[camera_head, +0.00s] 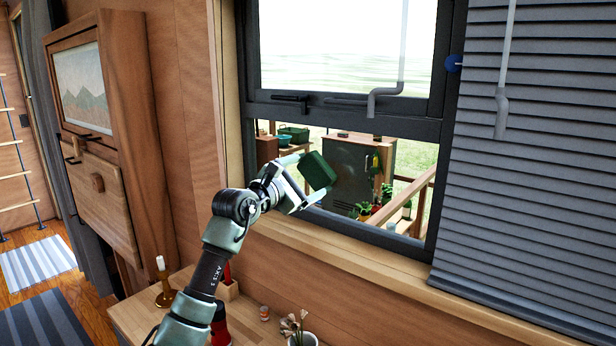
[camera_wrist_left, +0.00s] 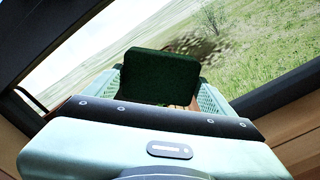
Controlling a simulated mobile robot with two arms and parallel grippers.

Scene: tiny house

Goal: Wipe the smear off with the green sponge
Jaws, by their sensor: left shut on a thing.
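The dark green sponge (camera_head: 319,170) is between the fingers of my left gripper (camera_head: 309,178), in front of the lower window pane. The gripper is shut on it. In the left wrist view the sponge (camera_wrist_left: 160,77) sticks out beyond the two pale green fingers. A brown, speckled smear (camera_wrist_left: 203,45) shows just behind the sponge's upper right edge, seemingly on the glass; the sponge hides part of it. I cannot make out the smear in the head view. Whether the sponge touches the glass, I cannot tell. My right gripper is not in view.
The dark window frame (camera_head: 447,140) and wooden sill (camera_head: 340,250) surround the pane. Grey blinds (camera_head: 540,170) hang at the right. Below, a wooden desk (camera_head: 135,318) bears a candle holder (camera_head: 165,292) and a potted plant (camera_head: 300,338). A wooden cabinet (camera_head: 130,110) is at the left.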

